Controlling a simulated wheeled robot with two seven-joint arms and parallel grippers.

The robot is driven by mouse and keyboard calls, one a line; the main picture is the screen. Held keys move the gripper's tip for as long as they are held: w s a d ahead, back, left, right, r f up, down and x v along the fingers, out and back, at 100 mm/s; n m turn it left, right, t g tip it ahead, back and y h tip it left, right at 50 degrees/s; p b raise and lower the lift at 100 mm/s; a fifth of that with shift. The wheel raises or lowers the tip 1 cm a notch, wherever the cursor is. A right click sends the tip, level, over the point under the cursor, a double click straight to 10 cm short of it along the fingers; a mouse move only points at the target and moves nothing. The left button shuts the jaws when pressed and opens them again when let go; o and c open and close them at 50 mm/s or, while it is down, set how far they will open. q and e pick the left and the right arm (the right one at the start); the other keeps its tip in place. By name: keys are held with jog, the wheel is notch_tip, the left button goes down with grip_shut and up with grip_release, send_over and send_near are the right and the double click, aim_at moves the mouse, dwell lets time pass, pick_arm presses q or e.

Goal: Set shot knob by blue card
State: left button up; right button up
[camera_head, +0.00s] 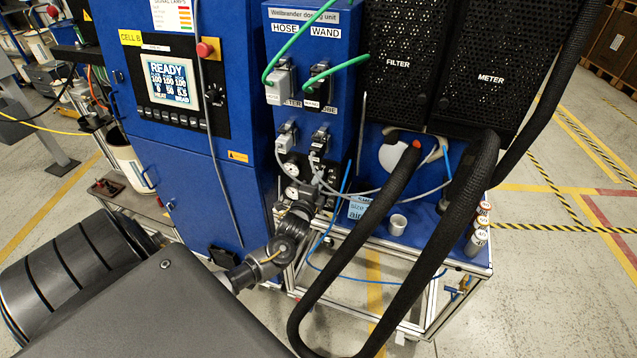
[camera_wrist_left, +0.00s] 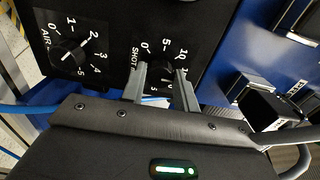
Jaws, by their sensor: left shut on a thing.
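The shot knob (camera_wrist_left: 158,91) sits on a black panel marked SHOT in the left wrist view, mostly hidden between my fingers. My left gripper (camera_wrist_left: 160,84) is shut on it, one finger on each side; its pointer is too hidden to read. In the head view my left gripper (camera_head: 313,190) reaches the lower front of the dosing unit, and the knob is hidden there. The blue card (camera_head: 358,207) stands on the blue bench top just right of my gripper; "size" and "air" are legible, the rest too small or covered. My right gripper is out of view.
The air knob (camera_wrist_left: 70,53) is left of the shot dial, its pointer towards 2. Thick black hoses (camera_head: 400,240) loop in front of the bench. A grey cup (camera_head: 397,224) and small labelled cans (camera_head: 477,240) stand on the bench. The READY screen (camera_head: 172,82) is on the blue cabinet.

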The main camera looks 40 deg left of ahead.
pick_arm(q)
jog(key=shift+r, duration=0.1)
jog(key=o, duration=1)
jog(key=shift+w, duration=0.1)
jog(key=shift+b+v, duration=1.25)
jog(key=shift+v, duration=4.2)
